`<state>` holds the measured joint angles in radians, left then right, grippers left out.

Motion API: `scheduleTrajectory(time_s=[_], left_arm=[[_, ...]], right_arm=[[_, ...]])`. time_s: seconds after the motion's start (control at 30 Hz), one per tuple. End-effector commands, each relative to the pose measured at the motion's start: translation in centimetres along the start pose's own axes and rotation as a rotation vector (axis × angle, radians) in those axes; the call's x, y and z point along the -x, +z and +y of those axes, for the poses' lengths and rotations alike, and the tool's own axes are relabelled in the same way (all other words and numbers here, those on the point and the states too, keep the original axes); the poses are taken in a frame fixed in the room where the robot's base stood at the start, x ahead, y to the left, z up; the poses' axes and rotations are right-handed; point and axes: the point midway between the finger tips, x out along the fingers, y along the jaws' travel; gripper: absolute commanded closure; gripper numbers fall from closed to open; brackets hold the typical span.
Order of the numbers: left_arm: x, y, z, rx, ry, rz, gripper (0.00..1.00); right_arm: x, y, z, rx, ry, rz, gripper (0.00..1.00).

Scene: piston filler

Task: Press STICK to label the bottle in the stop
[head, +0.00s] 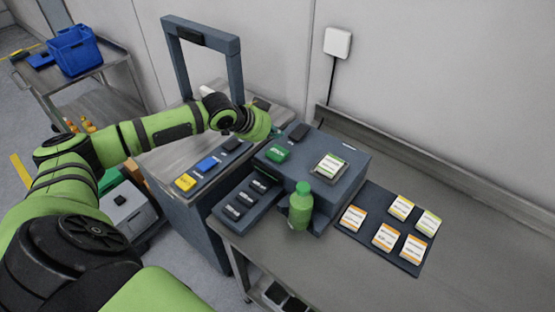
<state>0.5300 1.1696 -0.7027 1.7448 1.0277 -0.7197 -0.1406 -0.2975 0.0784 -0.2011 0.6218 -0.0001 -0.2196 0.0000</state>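A green bottle (300,210) stands upright in the notch at the front of the grey-blue labelling machine (345,180). A green button (278,154) with small, unreadable lettering is on top of the machine, at its left. A white label with a green stripe (331,165) lies on a pad on the machine's top. My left gripper (274,132) is just behind the green button, apart from it in the picture. The wrist hides most of its fingers, so I cannot tell whether it is open. My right gripper is not in view.
A low panel with several dark keys (246,200) sits left of the bottle. A dark mat (372,240) with several label stacks lies on the right. A neighbouring bench has yellow and blue blocks (207,164) and a dark upright frame (234,75). A blue crate (74,50) is on a cart.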

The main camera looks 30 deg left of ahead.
Motion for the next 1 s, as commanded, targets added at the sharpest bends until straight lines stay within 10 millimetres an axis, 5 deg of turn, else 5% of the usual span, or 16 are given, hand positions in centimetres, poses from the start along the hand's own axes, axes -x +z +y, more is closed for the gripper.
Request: scheduleTrajectory(time_s=[0.1,1.0], left_arm=[[-1.6,1.5,0.6,-0.001,-0.001,0.001,1.00],[-2.9,2.7,1.1,0.001,-0.001,0.001,1.00]], right_arm=[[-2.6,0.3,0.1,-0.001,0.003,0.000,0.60],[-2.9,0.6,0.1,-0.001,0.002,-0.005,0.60]])
